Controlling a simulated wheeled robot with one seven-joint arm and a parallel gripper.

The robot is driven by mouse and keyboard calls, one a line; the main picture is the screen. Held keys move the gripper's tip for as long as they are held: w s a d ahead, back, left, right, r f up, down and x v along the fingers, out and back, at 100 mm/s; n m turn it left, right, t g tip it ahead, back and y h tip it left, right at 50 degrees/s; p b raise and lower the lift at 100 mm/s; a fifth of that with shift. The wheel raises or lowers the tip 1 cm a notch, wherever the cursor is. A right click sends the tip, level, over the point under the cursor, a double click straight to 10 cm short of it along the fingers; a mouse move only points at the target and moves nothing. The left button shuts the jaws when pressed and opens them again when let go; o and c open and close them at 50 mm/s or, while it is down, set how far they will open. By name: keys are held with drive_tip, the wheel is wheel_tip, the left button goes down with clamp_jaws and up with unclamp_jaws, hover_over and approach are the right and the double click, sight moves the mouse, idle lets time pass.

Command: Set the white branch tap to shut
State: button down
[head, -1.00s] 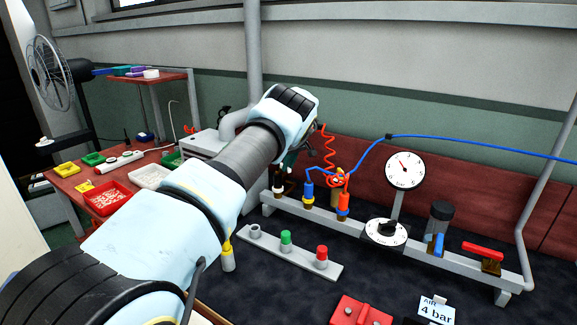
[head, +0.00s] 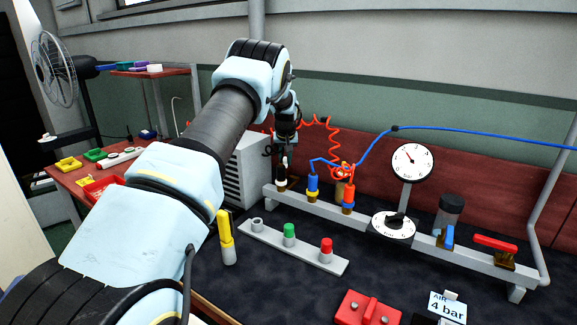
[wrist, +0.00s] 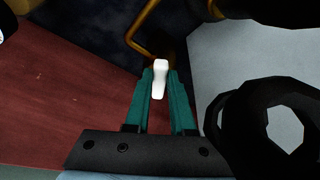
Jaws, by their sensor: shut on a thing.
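The white handle of the branch tap (wrist: 159,80) shows in the wrist view between my gripper's teal fingers (wrist: 160,95). The fingers are shut on it, one on each side. In the head view my gripper (head: 284,150) points down at the left end of the grey manifold rail (head: 335,212). A small white part of the tap shows just below it there. My wrist and fingers hide much of the tap, so its exact angle is hard to tell.
Blue (head: 312,184) and orange (head: 348,194) fittings with hoses stand close right of the tap. A red coiled hose (head: 322,122) hangs behind. Further right are a gauge (head: 412,162), a blue-handled valve (head: 448,238) and a red lever (head: 496,244). A peg strip (head: 290,247) lies in front.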

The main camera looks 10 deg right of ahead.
drive_tip(key=shift+w+a+m+g+h+b, duration=0.15)
drive_tip(key=shift+a+m+h+b, duration=0.25)
drive_tip(key=shift+m, duration=0.65)
drive_tip(key=shift+w+a+m+g+h+b, duration=0.15)
drive_tip(key=shift+a+m+h+b, duration=0.25)
drive_tip(key=shift+m, duration=0.65)
drive_tip(key=c, duration=0.8)
unclamp_jaws()
drive_tip(key=shift+o, duration=0.2)
drive_tip(key=b+v, duration=0.3)
drive_tip(key=v, duration=0.7)
drive_tip(key=shift+r, duration=0.4)
drive_tip(key=shift+s, duration=0.15)
